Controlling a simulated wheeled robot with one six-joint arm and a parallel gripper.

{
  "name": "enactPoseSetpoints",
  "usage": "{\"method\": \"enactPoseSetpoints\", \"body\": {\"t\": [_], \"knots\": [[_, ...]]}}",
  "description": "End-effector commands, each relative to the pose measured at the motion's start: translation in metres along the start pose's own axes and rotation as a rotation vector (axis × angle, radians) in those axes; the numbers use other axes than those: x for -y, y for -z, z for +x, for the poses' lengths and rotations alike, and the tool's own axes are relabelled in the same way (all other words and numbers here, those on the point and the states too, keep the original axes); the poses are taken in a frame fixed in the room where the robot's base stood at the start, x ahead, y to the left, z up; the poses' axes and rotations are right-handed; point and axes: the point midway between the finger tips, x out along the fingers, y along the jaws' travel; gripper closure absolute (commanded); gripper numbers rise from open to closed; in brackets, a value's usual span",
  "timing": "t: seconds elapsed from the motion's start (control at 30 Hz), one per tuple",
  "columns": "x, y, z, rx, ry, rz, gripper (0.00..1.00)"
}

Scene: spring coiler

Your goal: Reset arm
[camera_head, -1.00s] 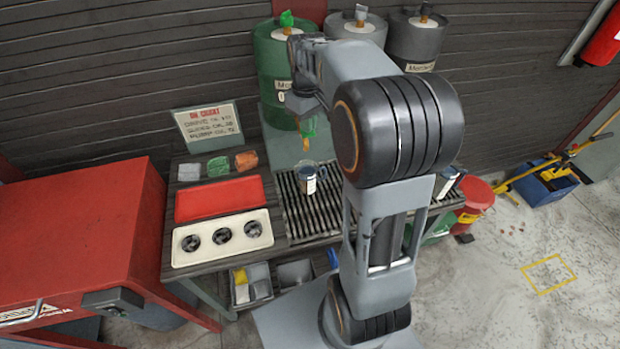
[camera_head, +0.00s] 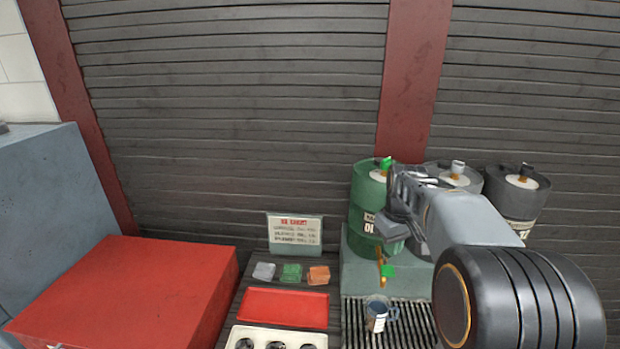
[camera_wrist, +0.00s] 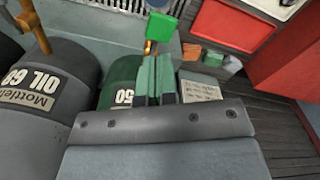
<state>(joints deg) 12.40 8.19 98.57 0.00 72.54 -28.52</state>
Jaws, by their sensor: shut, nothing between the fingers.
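My gripper (camera_wrist: 155,66) shows in the wrist view with its two fingers together and nothing between them. In the head view, the end of my arm with the gripper (camera_head: 398,215) is raised in front of the green drum (camera_head: 366,202); its fingertips are hard to make out there. The drum also shows in the wrist view (camera_wrist: 118,84), beyond the fingers. A green-handled tap (camera_head: 386,268) is below the gripper in the head view, and shows just past the fingertips in the wrist view (camera_wrist: 160,27).
A cup (camera_head: 376,318) stands on the slatted grate (camera_head: 412,325) below the tap. Dark drums (camera_head: 518,200) stand right of the green one. A sign (camera_head: 295,232), small coloured blocks (camera_head: 291,272) and a red tray (camera_head: 285,308) are at left. A red cabinet (camera_head: 130,295) stands further left.

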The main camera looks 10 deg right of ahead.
Motion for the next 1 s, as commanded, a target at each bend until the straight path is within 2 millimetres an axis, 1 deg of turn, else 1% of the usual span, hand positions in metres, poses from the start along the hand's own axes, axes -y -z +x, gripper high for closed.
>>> {"method": "enactPoseSetpoints", "body": {"t": [0.07, 0.1, 0.13, 0.27, 0.4, 0.5, 0.6, 0.7, 0.8, 0.9, 1.0], "knots": [[0.001, -0.001, 0.012, -0.005, -0.003, 0.074, 1.00], [0.004, -0.007, 0.021, -0.005, -0.002, 0.121, 1.00], [0.007, -0.012, 0.024, -0.013, -0.005, 0.154, 1.00], [0.036, -0.041, 0.025, -0.078, -0.025, 0.271, 1.00], [0.071, -0.074, 0.024, -0.169, -0.040, 0.343, 1.00], [0.092, -0.098, 0.024, -0.234, -0.044, 0.363, 1.00], [0.109, -0.116, 0.024, -0.289, -0.046, 0.355, 1.00], [0.120, -0.128, 0.021, -0.330, -0.048, 0.329, 1.00], [0.127, -0.134, 0.016, -0.364, -0.050, 0.309, 1.00], [0.130, -0.134, 0.008, -0.394, -0.052, 0.296, 1.00], [0.132, -0.134, 0.006, -0.405, -0.052, 0.288, 1.00]]}}
